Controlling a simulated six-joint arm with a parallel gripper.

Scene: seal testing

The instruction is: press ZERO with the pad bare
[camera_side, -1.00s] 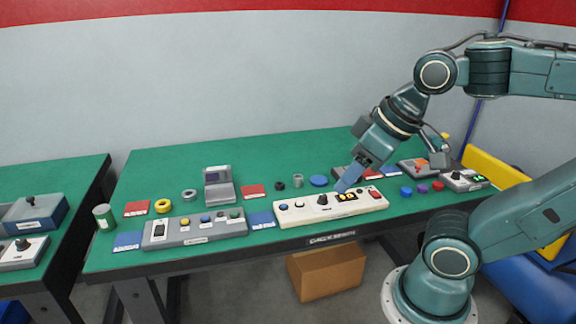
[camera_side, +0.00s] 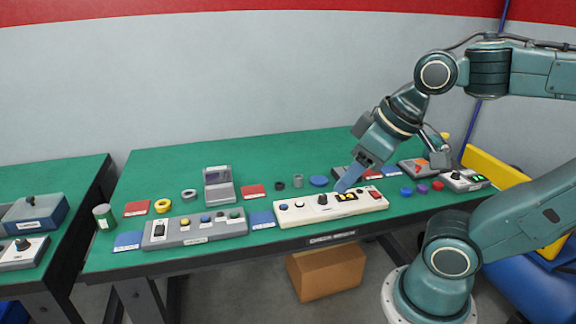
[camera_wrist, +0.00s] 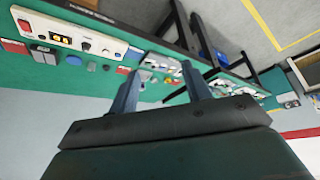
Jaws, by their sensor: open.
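A white control panel (camera_side: 300,212) lies at the front of the green bench, with small buttons, a black knob (camera_side: 322,200), a lit yellow display (camera_side: 347,196) and a red switch (camera_side: 375,194). Its labels are too small to read, so I cannot tell which button is ZERO. I cannot tell which item is the pad. My gripper (camera_side: 342,187) points down over the panel, between knob and display; contact is unclear. In the wrist view my gripper (camera_wrist: 160,78) has its two fingers apart with nothing between them. The white panel also shows there (camera_wrist: 90,35), at upper left.
A grey control panel (camera_side: 190,236) lies left of the white one. A small grey device with a raised screen (camera_side: 219,190) stands behind. Red and blue plates, rings and coloured discs are scattered around. The bench's back middle (camera_side: 270,155) is clear.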

